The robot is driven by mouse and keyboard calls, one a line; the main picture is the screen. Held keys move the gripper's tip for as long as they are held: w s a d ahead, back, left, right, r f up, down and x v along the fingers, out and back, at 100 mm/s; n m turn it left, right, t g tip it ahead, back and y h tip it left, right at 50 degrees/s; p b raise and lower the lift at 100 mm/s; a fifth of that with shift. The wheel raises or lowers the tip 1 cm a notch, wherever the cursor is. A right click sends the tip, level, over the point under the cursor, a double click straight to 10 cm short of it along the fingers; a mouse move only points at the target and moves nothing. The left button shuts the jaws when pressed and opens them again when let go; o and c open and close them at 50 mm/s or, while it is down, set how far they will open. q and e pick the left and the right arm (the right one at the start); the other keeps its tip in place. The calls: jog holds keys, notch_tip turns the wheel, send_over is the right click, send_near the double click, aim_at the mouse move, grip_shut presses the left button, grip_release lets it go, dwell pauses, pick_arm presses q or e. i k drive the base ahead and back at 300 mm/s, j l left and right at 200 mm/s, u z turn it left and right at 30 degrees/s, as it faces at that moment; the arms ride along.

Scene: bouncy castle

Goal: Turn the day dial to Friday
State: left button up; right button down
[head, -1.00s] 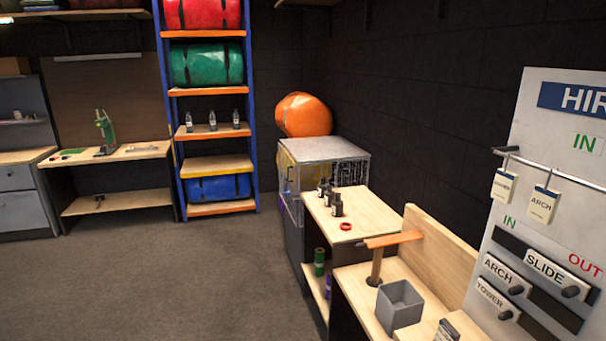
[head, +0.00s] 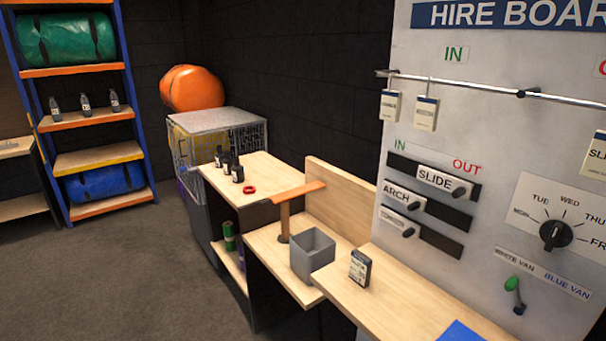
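The day dial (head: 556,235) is a black round knob on a white plate at the right of the head view. The labels MON, TUE, WED, THU and FRI fan around it, with FRI cut by the right picture edge. A pale mark on the knob seems to point up, but I cannot tell exactly which day it is set to. The dial is mounted on the white hire board (head: 480,120). Neither of my grippers shows in the view.
A wooden shelf (head: 400,300) runs below the board, with a small dark box (head: 360,268) on it. A grey bin (head: 312,255) and an orange-topped post (head: 285,210) stand left of it. A green-knobbed van lever (head: 513,290) sits below the dial. Floor at left is clear.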

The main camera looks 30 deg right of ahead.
aim_at(554, 233)
jog(key=l+z, duration=0.1)
jog(key=z, duration=0.35)
jog(key=l+z, duration=0.1)
jog(key=z, duration=0.35)
jog(key=l+z, duration=0.1)
jog(key=z, duration=0.35)
jog(key=i+z, duration=0.1)
jog(key=z, duration=0.4)
jog(key=l+z, duration=0.1)
jog(key=z, duration=0.35)
jog(key=i+l+u, duration=0.1)
jog(key=i, duration=0.2)
